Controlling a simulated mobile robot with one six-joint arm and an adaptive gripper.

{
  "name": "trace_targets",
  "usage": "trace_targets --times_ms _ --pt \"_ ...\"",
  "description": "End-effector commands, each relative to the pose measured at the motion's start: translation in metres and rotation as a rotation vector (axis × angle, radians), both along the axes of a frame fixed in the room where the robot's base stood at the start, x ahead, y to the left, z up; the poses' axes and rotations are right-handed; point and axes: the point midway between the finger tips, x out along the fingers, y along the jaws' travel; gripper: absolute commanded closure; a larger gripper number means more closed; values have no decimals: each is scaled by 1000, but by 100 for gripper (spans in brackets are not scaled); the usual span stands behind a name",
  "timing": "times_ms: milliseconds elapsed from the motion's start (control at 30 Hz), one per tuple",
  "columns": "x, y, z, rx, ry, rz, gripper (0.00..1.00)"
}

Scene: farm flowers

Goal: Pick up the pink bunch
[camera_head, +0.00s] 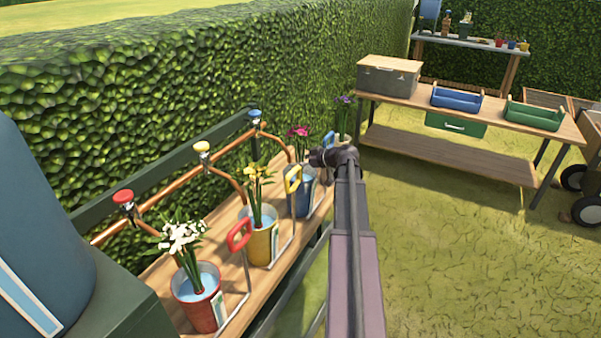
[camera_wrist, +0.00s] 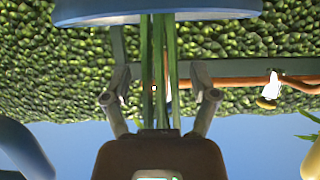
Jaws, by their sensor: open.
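The pink bunch (camera_head: 298,133) stands upright in a blue bucket (camera_head: 303,201) on the wooden shelf, its magenta blooms above the rim. My gripper (camera_head: 322,157) is at that bucket, at the right of the blooms in the head view; its fingers are hard to make out there. The wrist view is upside down. In it my gripper (camera_wrist: 161,85) is open, with one finger on each side of the green stems (camera_wrist: 160,60). The stems run between the fingers, and no firm hold shows. The blue bucket's rim (camera_wrist: 160,12) is at the top. The blooms are out of that view.
White flowers (camera_head: 182,237) in a red bucket (camera_head: 200,312) and yellow flowers (camera_head: 257,181) in a yellow bucket (camera_head: 261,245) stand nearer. Purple flowers (camera_head: 343,101) stand beyond. A copper pipe (camera_head: 160,208) with taps and a hedge (camera_head: 190,75) line the back. Grass is open at right.

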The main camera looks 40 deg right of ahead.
Motion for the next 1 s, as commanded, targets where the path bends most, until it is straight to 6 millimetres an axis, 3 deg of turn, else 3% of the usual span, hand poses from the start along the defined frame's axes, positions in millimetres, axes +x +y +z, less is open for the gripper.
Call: trace_targets --times_ms 67,333,767,1000 --pt "0 0 0 0 0 0 25" --pt "0 0 0 0 0 -1 100" --pt "-1 -1 2 0 -1 -1 100" --pt "-1 -1 12 1 -1 -1 100"
